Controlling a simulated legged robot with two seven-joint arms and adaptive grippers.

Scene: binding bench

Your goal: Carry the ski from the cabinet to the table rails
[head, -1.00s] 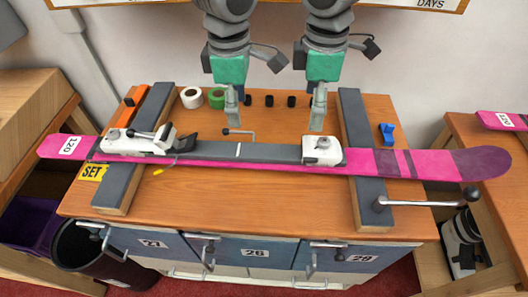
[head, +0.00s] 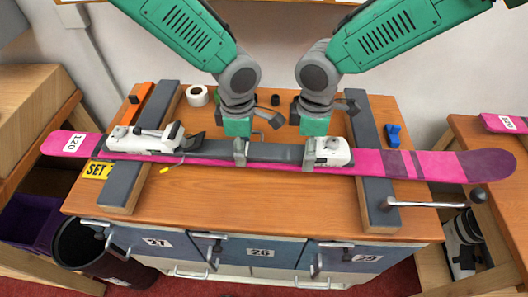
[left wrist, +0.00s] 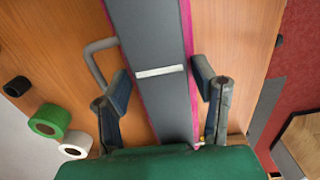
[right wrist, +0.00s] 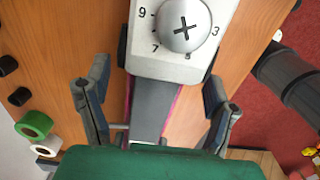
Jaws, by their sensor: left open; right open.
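The pink ski (head: 440,165) with a grey middle and two white binding parts lies across the two grey rails on the wooden table, tag 120 at its left end. The left rail (head: 120,188) and right rail (head: 375,200) are under it. My left gripper (head: 240,152) is open, its fingers astride the ski's grey middle; the left wrist view shows the ski between them, with gaps (left wrist: 162,82). My right gripper (head: 308,158) is open astride the ski beside the right white binding; the right wrist view shows the ski and the binding's dial between its fingers (right wrist: 155,86).
White tape (head: 197,96), a blue clamp-like piece (head: 393,135) and an orange tool (head: 131,105) lie on the table. A crank handle (head: 435,204) sticks out at right. Numbered drawers (head: 258,251) are below. Another pink ski (head: 500,123) lies on the right bench.

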